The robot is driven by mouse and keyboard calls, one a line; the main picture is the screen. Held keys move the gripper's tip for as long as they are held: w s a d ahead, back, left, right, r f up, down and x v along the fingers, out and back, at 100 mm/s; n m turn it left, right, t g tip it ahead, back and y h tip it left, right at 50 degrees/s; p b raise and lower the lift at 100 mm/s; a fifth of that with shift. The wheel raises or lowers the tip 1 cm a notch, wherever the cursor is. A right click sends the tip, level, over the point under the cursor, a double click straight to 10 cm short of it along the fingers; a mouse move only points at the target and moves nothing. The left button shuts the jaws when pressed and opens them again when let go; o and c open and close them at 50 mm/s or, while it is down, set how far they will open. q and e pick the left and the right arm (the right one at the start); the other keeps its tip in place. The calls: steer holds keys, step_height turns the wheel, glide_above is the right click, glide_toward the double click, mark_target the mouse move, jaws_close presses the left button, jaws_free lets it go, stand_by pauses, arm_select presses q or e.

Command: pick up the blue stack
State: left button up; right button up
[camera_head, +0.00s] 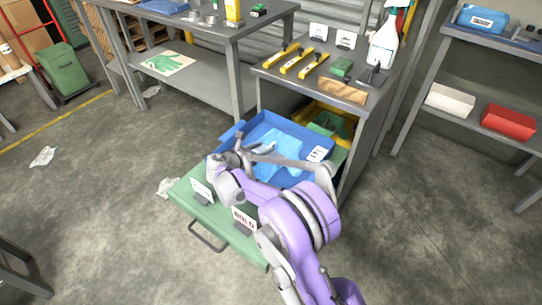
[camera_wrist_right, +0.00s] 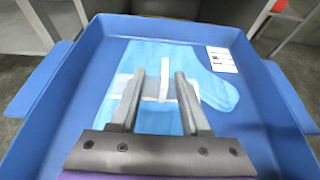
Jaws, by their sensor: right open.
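The blue stack (camera_head: 280,148) is a pile of flat light-blue, glove-like sheets. It lies in a blue tray (camera_head: 318,172) set on the pulled-out green drawer. In the right wrist view the stack (camera_wrist_right: 215,88) has a white band across its middle, and a small white upright piece stands on it. My right gripper (camera_head: 262,152) is over the tray. In the wrist view its two fingers (camera_wrist_right: 158,88) are apart, in front of the band, with nothing clearly held between them. The height of the fingertips above the stack is hard to tell. My left gripper is not in view.
The tray (camera_wrist_right: 72,95) has raised walls around the stack and a white label inside. Small signs stand on the drawer's front (camera_head: 215,215). A grey workbench (camera_head: 385,95) with yellow tools and a spray bottle (camera_head: 383,45) rises behind. Floor at left is mostly clear.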

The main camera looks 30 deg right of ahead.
mark_target(272, 157)
steer(key=d, duration=0.1)
steer(key=d+f+b, duration=0.1)
steer(key=d+f, duration=0.1)
steer(key=shift+w+d+f, duration=0.2)
steer(key=shift+w+d, duration=0.1)
steer(key=shift+w, duration=0.05)
steer(key=shift+w+d+f, duration=0.1)
steer(key=shift+w+d, duration=0.1)
steer(key=shift+d, duration=0.2)
jaws_close()
